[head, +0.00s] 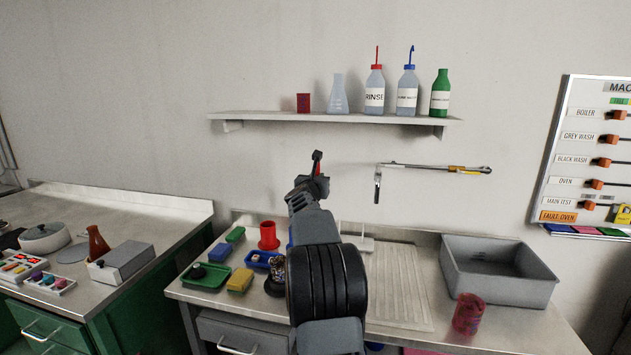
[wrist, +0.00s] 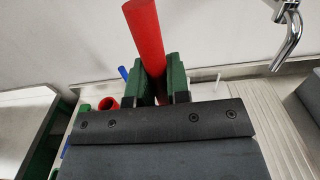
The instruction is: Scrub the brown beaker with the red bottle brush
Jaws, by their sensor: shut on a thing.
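My gripper (head: 308,186) is raised in front of the wall, above the back of the sink bench. It is shut on the red bottle brush (head: 316,168). In the wrist view the brush's thick red handle (wrist: 146,35) stands up between the green jaw pads of my gripper (wrist: 158,88); its bristles cannot be made out. A reddish-brown beaker (head: 467,314), apparently the brown beaker, stands at the front right of the bench, before the grey basin. My gripper is well apart from it, up and to the left. The beaker is not in the wrist view.
The grey basin (head: 498,279) stands at the bench's right, beside a ribbed drainboard (head: 402,285). A red cup (head: 268,236), sponges and trays crowd the left. A wall tap (head: 430,167) juts right of my gripper. A bottle shelf (head: 340,117) hangs above.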

